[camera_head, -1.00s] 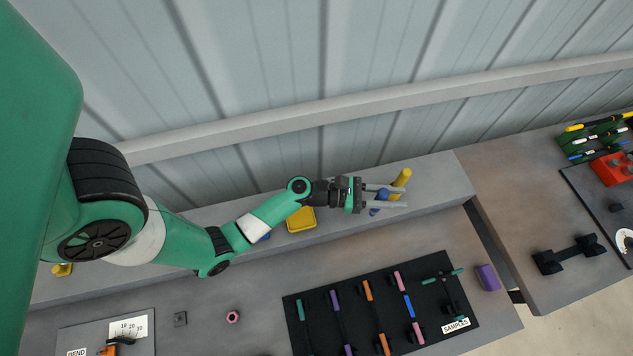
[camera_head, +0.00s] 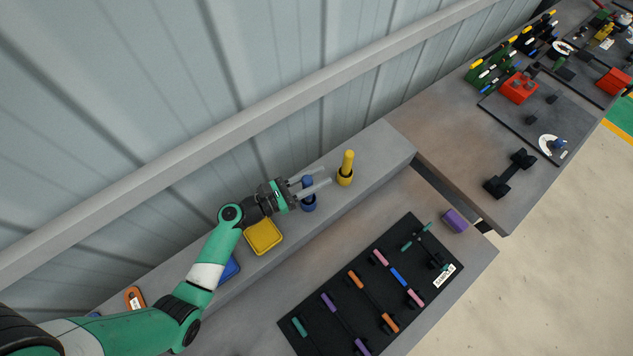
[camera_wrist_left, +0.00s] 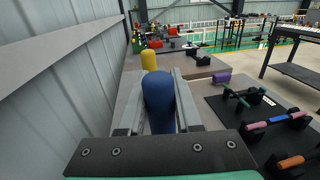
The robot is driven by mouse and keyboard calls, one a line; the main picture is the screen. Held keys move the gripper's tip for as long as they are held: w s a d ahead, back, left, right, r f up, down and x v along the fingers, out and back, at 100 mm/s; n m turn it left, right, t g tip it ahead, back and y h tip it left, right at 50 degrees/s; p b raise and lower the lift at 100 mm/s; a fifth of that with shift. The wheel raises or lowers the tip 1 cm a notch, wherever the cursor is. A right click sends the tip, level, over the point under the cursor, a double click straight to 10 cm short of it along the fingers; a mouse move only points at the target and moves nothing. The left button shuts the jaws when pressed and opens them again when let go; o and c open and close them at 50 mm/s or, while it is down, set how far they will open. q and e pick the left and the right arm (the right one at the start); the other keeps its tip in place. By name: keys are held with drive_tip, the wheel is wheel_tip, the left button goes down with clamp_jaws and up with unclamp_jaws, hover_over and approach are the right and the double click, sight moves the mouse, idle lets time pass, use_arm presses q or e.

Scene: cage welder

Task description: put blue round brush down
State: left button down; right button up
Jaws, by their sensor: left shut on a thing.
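The blue round brush (camera_head: 308,201) stands upright on the grey ledge, to the left of a yellow round brush (camera_head: 346,168). My left gripper (camera_head: 315,184) is shut on the blue brush, its two grey fingers on either side of the upper part. In the left wrist view the blue brush (camera_wrist_left: 159,98) fills the space between the fingers, with the yellow brush (camera_wrist_left: 149,60) beyond it. The fingers hide part of the blue brush, and I cannot tell if its base bears fully on the ledge. My right gripper is not in view.
A yellow tray (camera_head: 264,236) and a blue tray (camera_head: 229,269) sit on the ledge (camera_head: 383,143) left of the brush. A black samples board (camera_head: 337,302) and a purple block (camera_head: 455,221) lie on the lower bench. A corrugated wall rises behind the ledge.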

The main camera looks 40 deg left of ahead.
use_arm(q)
drive_tip(key=shift+f, duration=0.7)
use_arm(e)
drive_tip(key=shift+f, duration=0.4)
use_arm(q)
drive_tip(key=shift+f, duration=0.2)
drive_tip(key=c, duration=0.6)
unclamp_jaws()
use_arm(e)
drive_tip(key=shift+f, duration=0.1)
use_arm(q)
drive_tip(key=shift+r, duration=0.1)
